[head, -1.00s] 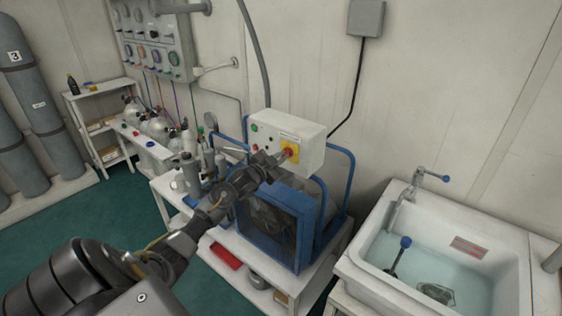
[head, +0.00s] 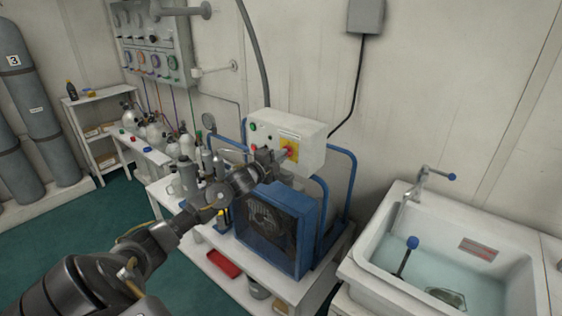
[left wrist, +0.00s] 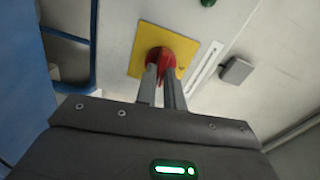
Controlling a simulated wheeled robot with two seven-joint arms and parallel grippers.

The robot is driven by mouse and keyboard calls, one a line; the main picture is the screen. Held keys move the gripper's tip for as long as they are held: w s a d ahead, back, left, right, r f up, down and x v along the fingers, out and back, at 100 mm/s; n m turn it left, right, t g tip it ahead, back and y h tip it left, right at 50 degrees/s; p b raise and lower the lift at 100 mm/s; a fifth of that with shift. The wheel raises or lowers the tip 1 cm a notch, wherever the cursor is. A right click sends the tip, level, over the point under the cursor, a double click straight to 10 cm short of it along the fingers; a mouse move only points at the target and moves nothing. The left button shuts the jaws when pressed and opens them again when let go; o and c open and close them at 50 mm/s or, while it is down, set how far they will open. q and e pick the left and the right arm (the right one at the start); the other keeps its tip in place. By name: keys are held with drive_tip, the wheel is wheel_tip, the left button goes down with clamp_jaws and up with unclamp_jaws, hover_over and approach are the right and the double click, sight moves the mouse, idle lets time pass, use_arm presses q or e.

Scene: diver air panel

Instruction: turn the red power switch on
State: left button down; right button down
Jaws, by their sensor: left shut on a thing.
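The red power switch (left wrist: 165,60) is a red rotary knob on a yellow plate (left wrist: 143,38), on the front of a white control box (head: 312,152) above a blue-framed machine. In the head view the red switch (head: 288,153) is partly covered by my gripper. My left gripper (head: 275,158) reaches it from the left. In the left wrist view its two fingers (left wrist: 162,80) are close together on the red knob, which they partly hide. My right gripper is in neither view.
The blue-framed machine (head: 270,225) stands on a white bench below the box, with a blue tube rail (head: 350,190) on the right. Several cylinders and bottles (head: 187,172) stand left of it. A sink (head: 375,265) with water is at the right.

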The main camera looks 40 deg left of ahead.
use_arm(q)
drive_tip(key=shift+m+b, duration=0.3)
drive_tip(key=shift+m, duration=0.3)
drive_tip(key=c, duration=1.5)
unclamp_jaws()
drive_tip(key=shift+s, duration=0.1)
drive_tip(key=s+b, duration=0.2)
drive_tip(key=s, duration=0.8)
drive_tip(key=shift+s+b, duration=0.3)
drive_tip(key=shift+b, duration=0.1)
drive_tip(key=shift+d, duration=0.1)
